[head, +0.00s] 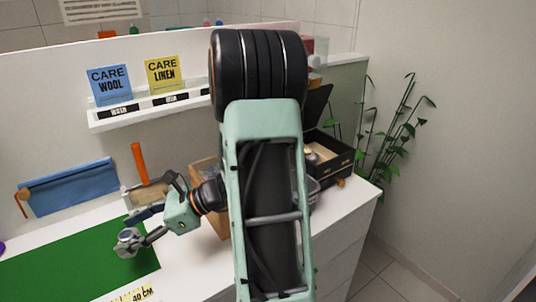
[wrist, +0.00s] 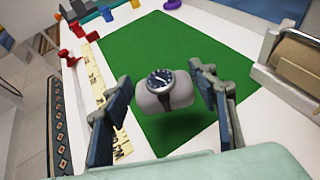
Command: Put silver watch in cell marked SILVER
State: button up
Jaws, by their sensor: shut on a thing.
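The watch (wrist: 160,78) has a dark round dial and sits around a grey cushion between my gripper's fingers in the wrist view. In the head view the watch (head: 128,238) shows small and grey at my gripper (head: 138,236). My gripper (wrist: 162,97) is shut on the watch and its cushion, above the green mat (wrist: 180,45). An open black box (head: 340,166) with a raised lid stands at the right end of the counter. My arm hides part of it. No cell marked SILVER can be read in these views.
CARE WOOL (head: 110,84) and CARE LINEN (head: 163,75) cards stand on a white ledge. A wooden box (head: 205,170) stands behind my wrist. A yellow ruler (head: 135,294) lies at the front. A plant (head: 395,130) stands right of the counter.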

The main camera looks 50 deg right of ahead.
aim_at(324, 154)
jog(key=k+u, duration=0.1)
jog(key=k, duration=0.35)
jog(key=k+l+u, duration=0.2)
jog(key=k+l, duration=0.15)
jog(key=k+l+u, duration=0.1)
jog(key=l, duration=0.35)
jog(key=k+l, duration=0.1)
jog(key=l, duration=0.3)
jog(key=k+l+u, duration=0.15)
jog(key=l, duration=0.25)
jog(key=i+l, duration=0.05)
